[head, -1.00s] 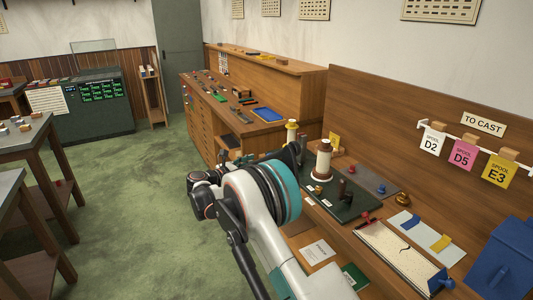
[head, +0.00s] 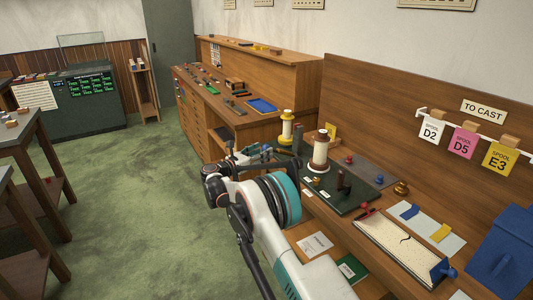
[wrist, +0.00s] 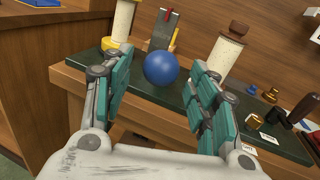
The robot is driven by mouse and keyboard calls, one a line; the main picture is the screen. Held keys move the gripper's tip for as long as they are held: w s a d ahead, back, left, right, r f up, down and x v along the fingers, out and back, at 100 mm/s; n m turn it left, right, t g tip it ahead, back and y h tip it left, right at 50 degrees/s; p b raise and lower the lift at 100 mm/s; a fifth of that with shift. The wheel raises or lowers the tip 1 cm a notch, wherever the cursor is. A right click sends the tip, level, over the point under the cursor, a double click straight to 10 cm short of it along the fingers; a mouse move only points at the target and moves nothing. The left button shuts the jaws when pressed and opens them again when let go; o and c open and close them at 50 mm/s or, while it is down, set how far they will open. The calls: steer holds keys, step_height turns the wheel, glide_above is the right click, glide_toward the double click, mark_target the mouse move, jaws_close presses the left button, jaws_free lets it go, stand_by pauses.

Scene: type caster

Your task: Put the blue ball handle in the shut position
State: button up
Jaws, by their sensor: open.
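A glossy blue ball (wrist: 161,68) shows in the wrist view, between and beyond my fingertips. It stands in front of the dark green bench plate; its stem or lever is not visible, so its position cannot be read. My gripper (wrist: 162,88) is open, with a teal-padded finger on either side of the view and nothing between the pads. In the head view my gripper (head: 262,152) reaches toward the bench's left end, partly hidden by my wrist. I cannot clearly tell the ball there.
A yellow-based spool (head: 286,128) and a brown-capped white spool (head: 318,152) stand near the gripper. The dark green plate (head: 340,203) carries small brass and dark fittings. A pale tray (head: 400,253) and a blue box (head: 505,250) lie right.

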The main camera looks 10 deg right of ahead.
mark_target(281, 153)
steer(key=shift+b+x, duration=0.3)
steer(key=shift+x, duration=1.35)
jaws_close()
steer(key=shift+r, duration=0.1)
